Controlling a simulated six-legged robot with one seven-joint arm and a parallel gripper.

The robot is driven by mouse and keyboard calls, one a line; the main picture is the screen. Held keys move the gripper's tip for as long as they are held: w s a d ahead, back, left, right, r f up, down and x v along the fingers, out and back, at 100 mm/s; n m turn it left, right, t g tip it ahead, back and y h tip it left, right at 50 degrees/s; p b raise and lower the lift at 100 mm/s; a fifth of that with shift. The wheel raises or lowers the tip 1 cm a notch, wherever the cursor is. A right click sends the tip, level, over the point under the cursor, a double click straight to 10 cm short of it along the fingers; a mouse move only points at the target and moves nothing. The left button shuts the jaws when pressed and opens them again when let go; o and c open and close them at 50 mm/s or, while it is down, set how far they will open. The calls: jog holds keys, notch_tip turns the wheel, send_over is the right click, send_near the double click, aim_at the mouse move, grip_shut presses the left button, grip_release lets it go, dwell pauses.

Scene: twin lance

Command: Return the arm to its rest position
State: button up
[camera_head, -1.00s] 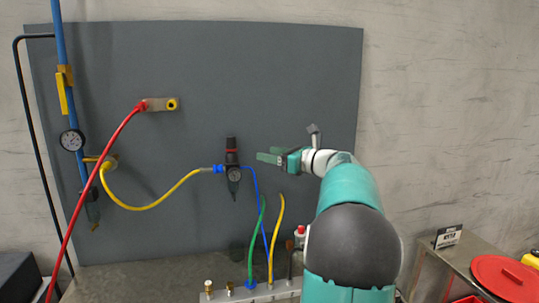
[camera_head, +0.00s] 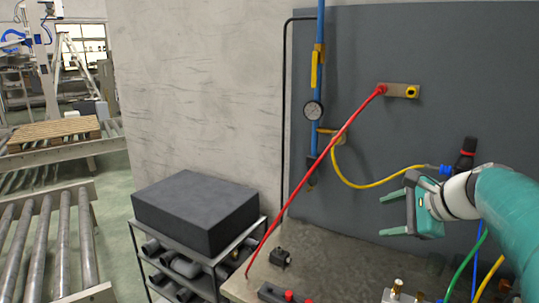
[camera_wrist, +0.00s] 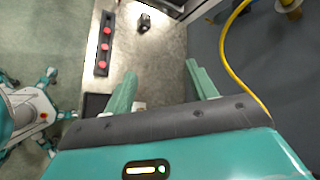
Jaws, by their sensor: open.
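My gripper (camera_head: 385,214) is in the head view at right, on the end of my teal and white arm. Its two green fingers are spread apart with nothing between them, pointing left in front of the grey panel (camera_head: 350,205). In the wrist view my gripper (camera_wrist: 161,72) is also open and empty, with the bench top (camera_wrist: 165,50) beyond the fingers. The arm stretches out from the right edge of the head view, and part of it is cut off by the frame.
A red hose (camera_head: 316,170) slants from the panel to the bench. A yellow hose (camera_head: 372,186) loops behind my gripper. A black box (camera_head: 195,215) sits on a rack at left. A strip with red knobs (camera_wrist: 104,45) and a small black block (camera_wrist: 143,23) lie on the bench.

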jog(key=s+a+f+n+g+h, duration=0.1)
jog(key=s+a+f+n+h, duration=0.1)
jog(key=s+a+f+n, duration=0.4)
jog(key=s+a+f+n+g+h, duration=0.2)
jog(key=s+a+f+n, duration=0.4)
jog(key=s+n, duration=0.7)
jog(key=shift+a+h, duration=0.5)
jog(key=shift+a, duration=0.25)
